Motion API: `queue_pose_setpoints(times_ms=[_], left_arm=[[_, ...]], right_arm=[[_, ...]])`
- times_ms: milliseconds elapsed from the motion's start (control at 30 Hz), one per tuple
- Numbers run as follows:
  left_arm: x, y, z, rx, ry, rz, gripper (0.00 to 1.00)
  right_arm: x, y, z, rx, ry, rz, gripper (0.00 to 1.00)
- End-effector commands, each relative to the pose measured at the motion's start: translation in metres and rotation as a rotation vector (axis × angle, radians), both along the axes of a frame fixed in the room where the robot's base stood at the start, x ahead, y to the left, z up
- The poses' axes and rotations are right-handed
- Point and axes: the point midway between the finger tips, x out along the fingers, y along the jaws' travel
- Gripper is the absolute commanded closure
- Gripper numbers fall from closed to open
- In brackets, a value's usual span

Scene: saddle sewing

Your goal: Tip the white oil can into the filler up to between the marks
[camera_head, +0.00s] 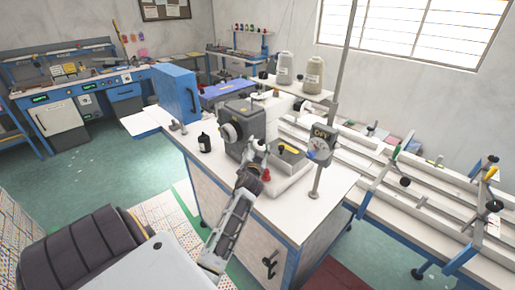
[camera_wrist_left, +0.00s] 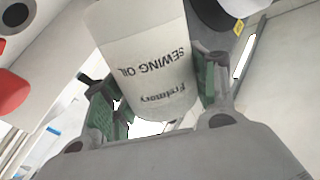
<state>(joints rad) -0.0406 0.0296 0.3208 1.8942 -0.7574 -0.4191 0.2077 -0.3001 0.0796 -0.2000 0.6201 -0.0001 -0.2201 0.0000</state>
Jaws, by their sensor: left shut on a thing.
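The white oil can (camera_wrist_left: 145,55), printed SEWING OIL, is between the green-padded fingers of my left gripper (camera_wrist_left: 160,92) in the left wrist view. The gripper is shut on it, and the print appears upside down there. In the head view my left gripper (camera_head: 257,168) is at the front of the dark grey sewing machine (camera_head: 240,130), above the white bench top. The can is too small and covered there to make out clearly. I cannot make out the filler, its marks or the can's spout. My right gripper is not in view.
A black bottle (camera_head: 204,143) stands on the bench (camera_head: 310,205) left of the machine. A red knob (camera_head: 266,175) is close to my left gripper. Two thread cones (camera_head: 312,76) are behind. The front right bench top is clear.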

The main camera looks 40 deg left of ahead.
Motion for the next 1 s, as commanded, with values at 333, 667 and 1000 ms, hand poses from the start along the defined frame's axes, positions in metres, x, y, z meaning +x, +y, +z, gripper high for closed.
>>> queue_pose_setpoints(times_ms=[333,667,1000], left_arm=[[0.001,-0.001,0.004,-0.019,-0.017,-0.001,0.74],[0.007,-0.010,0.019,-0.185,-0.133,-0.001,0.74],[0.014,-0.020,0.039,-0.397,-0.283,-0.001,0.74]], right_arm=[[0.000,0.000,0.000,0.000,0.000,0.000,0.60],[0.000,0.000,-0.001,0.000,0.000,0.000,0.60],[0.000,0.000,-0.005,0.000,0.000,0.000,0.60]])
